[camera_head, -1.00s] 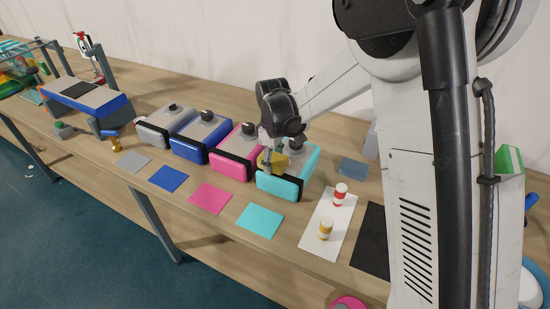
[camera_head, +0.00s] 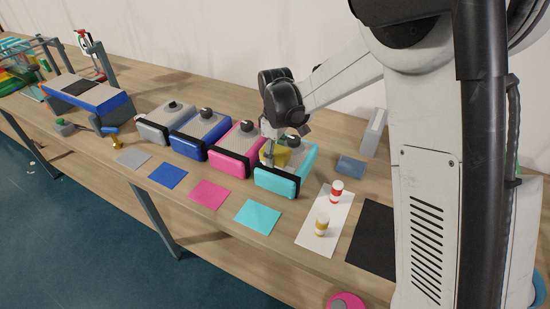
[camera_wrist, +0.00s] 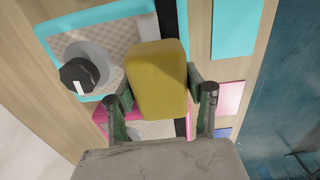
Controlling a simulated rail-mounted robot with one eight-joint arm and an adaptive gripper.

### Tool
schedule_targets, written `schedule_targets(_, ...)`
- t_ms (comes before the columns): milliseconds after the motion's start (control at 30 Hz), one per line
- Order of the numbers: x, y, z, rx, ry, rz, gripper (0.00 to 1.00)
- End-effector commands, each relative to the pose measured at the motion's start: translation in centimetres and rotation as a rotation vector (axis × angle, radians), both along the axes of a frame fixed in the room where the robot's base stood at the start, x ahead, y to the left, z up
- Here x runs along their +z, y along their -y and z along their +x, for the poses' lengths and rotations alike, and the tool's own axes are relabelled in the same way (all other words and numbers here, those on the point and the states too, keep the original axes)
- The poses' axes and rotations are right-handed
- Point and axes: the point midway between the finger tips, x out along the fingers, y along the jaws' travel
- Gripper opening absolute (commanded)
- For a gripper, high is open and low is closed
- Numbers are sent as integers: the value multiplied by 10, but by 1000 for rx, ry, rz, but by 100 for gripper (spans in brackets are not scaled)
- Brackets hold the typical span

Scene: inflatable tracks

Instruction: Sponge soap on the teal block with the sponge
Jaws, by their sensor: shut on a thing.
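The teal block (camera_head: 277,181) is the rightmost in a row of blocks on the table. It has a grey textured top, a black band and a round valve with a black knob. In the wrist view its teal rim (camera_wrist: 105,13) and black knob (camera_wrist: 78,75) show at upper left. My gripper (camera_head: 270,157) is over the block's top. In the wrist view my gripper (camera_wrist: 160,95) is shut on the yellow sponge (camera_wrist: 158,78), with a finger on each side. The sponge (camera_head: 281,157) is over the textured top near the black band; I cannot tell whether it touches. No soap can be made out.
Pink (camera_head: 233,150), blue (camera_head: 200,133) and grey (camera_head: 163,120) blocks stand to the left. Coloured squares lie in front, the teal square (camera_head: 257,217) nearest. Red-and-white (camera_head: 336,192) and yellow-and-white (camera_head: 322,224) containers stand on a white sheet (camera_head: 330,211) to the right.

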Motion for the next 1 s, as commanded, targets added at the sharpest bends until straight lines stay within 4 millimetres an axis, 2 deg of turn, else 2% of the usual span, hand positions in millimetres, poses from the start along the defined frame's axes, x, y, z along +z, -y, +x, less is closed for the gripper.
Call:
schedule_targets(533, 50, 3, 0, -4, 0, 0, 26)
schedule_targets(1000, 52, 3, 1, -5, 0, 0, 26)
